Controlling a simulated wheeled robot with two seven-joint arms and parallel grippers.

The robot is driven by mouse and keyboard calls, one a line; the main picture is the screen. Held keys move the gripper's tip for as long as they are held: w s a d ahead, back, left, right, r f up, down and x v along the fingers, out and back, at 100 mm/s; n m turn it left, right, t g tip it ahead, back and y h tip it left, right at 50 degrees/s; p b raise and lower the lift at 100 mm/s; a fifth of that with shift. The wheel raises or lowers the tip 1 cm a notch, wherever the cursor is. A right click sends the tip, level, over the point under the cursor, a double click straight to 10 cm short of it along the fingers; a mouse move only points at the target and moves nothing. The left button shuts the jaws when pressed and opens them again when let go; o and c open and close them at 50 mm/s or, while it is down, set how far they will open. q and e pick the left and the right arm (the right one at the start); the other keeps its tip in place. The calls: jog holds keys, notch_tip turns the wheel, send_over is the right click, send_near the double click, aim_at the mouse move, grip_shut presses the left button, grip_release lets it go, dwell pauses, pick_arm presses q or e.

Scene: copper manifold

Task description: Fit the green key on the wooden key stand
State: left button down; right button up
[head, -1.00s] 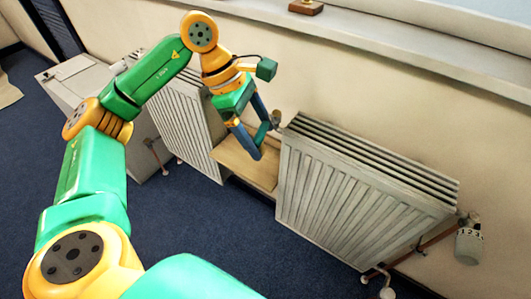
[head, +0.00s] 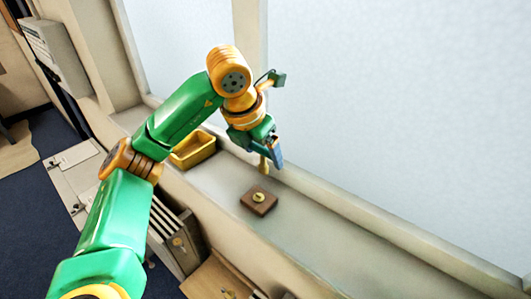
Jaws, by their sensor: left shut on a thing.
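The wooden key stand (head: 261,209) is a small brown block on the sill with a round brass-coloured fitting on top. In the picture, the held piece is just above the stand and apart from it. My right gripper is not in view.
A yellow open box (head: 193,149) stands on the sill left of the stand. The sill (head: 330,235) is clear to the right. The window frame runs close behind the gripper. A radiator (head: 178,240) and a wooden shelf (head: 213,280) are below.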

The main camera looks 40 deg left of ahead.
pick_arm(q)
jog(key=shift+s, duration=0.4)
jog(key=f+b, duration=0.1)
jog(key=s+f, duration=0.1)
jog(key=f+b, duration=0.1)
jog(key=f, duration=0.1)
jog(key=shift+s+b, duration=0.35)
jog(key=shift+w+f, duration=0.35)
jog(key=shift+s+r, duration=0.25)
jog(key=shift+s, duration=0.15)
jog(key=shift+w, duration=0.1)
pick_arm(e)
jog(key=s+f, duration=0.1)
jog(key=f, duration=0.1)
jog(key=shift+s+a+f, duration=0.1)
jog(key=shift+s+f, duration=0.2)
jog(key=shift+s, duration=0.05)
pick_arm(q)
jog(key=shift+w+f, duration=0.1)
jog(key=shift+w, duration=0.05)
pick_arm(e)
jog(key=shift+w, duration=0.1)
pick_arm(q)
jog(key=shift+s, duration=0.2)
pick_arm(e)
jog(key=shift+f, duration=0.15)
pick_arm(q)
jog(key=shift+f+b, duration=1.05)
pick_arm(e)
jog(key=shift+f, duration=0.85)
